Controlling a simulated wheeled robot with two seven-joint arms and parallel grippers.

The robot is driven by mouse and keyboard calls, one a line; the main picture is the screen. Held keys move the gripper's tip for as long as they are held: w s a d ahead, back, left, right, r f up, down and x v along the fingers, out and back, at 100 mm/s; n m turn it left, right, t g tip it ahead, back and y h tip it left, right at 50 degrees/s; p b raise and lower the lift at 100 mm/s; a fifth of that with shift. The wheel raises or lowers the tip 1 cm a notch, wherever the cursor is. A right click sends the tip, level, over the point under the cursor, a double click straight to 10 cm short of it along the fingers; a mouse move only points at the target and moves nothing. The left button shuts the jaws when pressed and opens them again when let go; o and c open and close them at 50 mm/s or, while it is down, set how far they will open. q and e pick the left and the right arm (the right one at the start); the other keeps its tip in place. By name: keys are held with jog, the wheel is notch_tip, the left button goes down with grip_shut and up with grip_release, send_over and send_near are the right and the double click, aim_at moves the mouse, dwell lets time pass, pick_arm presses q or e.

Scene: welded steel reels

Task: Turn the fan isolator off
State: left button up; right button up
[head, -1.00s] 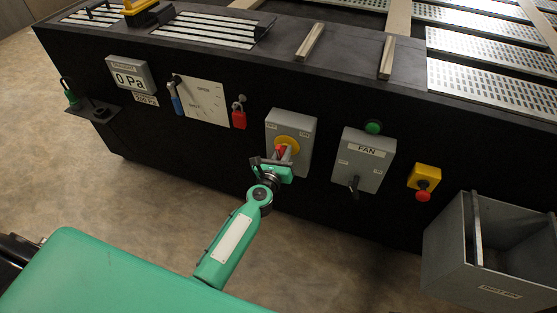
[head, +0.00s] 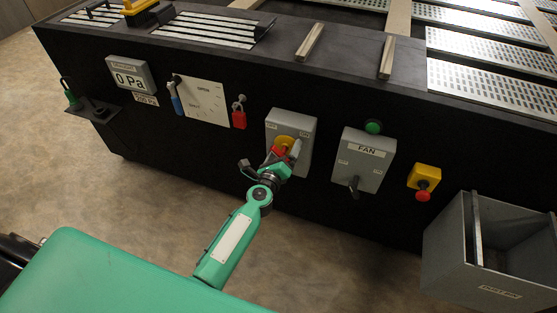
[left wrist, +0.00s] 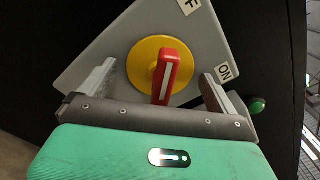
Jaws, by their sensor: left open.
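The fan isolator is a grey box (head: 303,128) on the black front panel, with OFF and ON labels, a yellow disc (head: 284,142) and a red handle (head: 279,152). In the left wrist view the red handle (left wrist: 166,78) has a white stripe and stands across the yellow disc (left wrist: 143,68). The ON label (left wrist: 225,72) is to its right. My left gripper (head: 272,160) is open and tilted, its two fingers on either side of the handle with gaps. It partly hides the handle in the head view. My right gripper is not in view.
Right of the isolator are a grey FAN box (head: 364,160) with a black lever, a green button (head: 373,127) and a red stop button on yellow (head: 424,181). A grey bin (head: 470,255) stands at the lower right. A red padlock (head: 239,115) hangs to the left.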

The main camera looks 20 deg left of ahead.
pick_arm(q)
jog(key=shift+s, duration=0.3)
jog(key=s, duration=0.4)
jog(key=shift+s+a, duration=0.1)
jog(key=shift+s, duration=1.1)
